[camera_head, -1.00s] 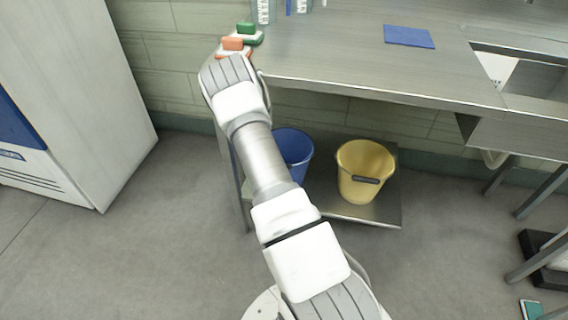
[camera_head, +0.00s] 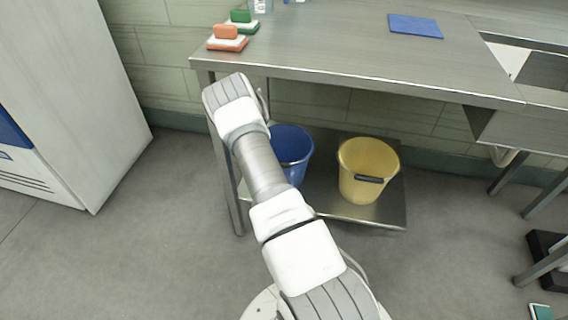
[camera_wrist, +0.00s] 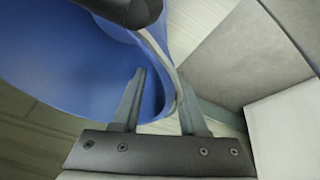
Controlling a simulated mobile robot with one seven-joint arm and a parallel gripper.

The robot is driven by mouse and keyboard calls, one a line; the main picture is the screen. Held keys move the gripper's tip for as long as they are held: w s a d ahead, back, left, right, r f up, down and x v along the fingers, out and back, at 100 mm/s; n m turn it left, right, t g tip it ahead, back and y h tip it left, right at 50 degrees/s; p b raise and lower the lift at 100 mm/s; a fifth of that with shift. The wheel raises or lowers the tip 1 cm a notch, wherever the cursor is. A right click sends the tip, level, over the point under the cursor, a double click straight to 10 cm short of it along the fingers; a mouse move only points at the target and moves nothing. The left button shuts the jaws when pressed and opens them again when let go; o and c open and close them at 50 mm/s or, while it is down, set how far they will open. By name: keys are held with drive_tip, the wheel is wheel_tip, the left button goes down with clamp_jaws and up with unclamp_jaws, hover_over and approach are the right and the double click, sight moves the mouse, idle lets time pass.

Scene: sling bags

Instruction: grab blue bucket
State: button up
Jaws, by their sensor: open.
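The blue bucket (camera_head: 291,148) stands on the low shelf under the metal table, partly hidden behind my arm in the head view. In the wrist view the blue bucket (camera_wrist: 75,70) fills the upper left, with its dark handle grip at the top. My gripper (camera_wrist: 161,74) is open. The bucket's pale rim edge and wall run down between its two fingers, and I cannot tell whether either finger touches it. In the head view my fingers are hidden behind my own wrist.
A yellow bucket (camera_head: 368,170) stands to the right on the same shelf (camera_head: 345,212). The table (camera_head: 340,55) overhangs both buckets, with sponges (camera_head: 227,40) and a blue cloth (camera_head: 415,26) on top. A white cabinet (camera_head: 70,90) stands left.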

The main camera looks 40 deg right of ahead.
clamp_jaws()
idle(1.3)
